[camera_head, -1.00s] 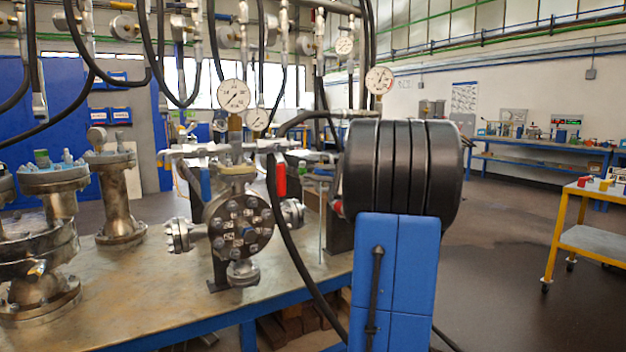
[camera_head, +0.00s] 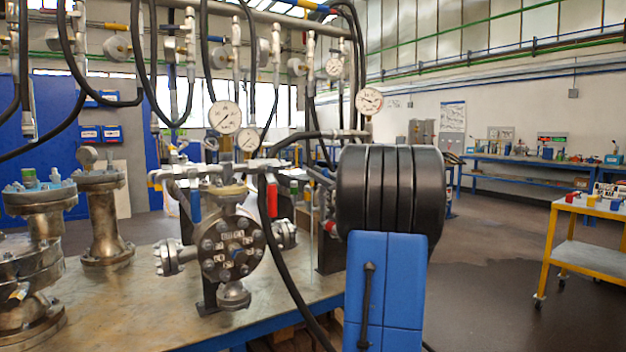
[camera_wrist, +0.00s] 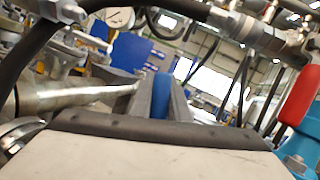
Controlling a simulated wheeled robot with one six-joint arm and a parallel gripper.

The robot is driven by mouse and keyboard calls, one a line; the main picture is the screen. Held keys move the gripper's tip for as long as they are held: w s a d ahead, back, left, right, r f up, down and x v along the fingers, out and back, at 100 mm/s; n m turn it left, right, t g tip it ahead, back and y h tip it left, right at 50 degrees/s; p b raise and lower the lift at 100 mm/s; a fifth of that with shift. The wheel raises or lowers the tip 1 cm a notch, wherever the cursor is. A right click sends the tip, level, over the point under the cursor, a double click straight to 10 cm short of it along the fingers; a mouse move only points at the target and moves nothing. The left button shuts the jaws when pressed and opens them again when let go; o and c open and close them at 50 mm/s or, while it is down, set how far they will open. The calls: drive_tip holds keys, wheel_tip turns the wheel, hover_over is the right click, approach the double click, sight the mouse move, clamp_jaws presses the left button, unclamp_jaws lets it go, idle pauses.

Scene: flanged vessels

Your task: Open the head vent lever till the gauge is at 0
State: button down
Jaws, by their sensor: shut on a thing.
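A flanged vessel (camera_head: 228,246) with a round bolted face stands on the bench. A blue lever handle (camera_head: 195,207) hangs at its upper left and a red lever handle (camera_head: 272,199) at its upper right. A white dial gauge (camera_head: 224,117) stands above the vessel, its needle slanting; its figures are too small to read. In the wrist view my gripper (camera_wrist: 156,92) is shut on a blue lever handle (camera_wrist: 161,97), between its two dark fingers. The red handle (camera_wrist: 300,95) is at the right there. In the head view I cannot make out my gripper's fingers. Which lever is the head vent is not readable.
Smaller gauges (camera_head: 248,139) and (camera_head: 369,101) stand behind the vessel. Black hoses hang from the pipes above, and one runs down past the vessel's right side. Other metal vessels (camera_head: 104,220) stand at the left of the bench (camera_head: 150,310). A yellow cart (camera_head: 582,250) is at the right.

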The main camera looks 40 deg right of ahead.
drive_tip(key=shift+s+d+r+m+t+h, duration=0.15)
drive_tip(key=shift+d+m+h, duration=0.3)
drive_tip(key=shift+m, duration=0.4)
drive_tip(key=shift+s+d+m+t+h, duration=0.1)
drive_tip(key=shift+d+m+h, duration=0.35)
drive_tip(key=shift+m, duration=0.35)
drive_tip(key=shift+s+d+r+m+t+h, duration=0.15)
drive_tip(key=shift+d+m+h, duration=0.3)
drive_tip(key=shift+m, duration=0.4)
drive_tip(key=shift+w, duration=0.1)
drive_tip(key=c, duration=1.7)
unclamp_jaws()
drive_tip(key=shift+o, duration=0.2)
drive_tip(key=v, duration=1.7)
drive_tip(key=shift+f, duration=0.2)
drive_tip(key=shift+s, duration=0.25)
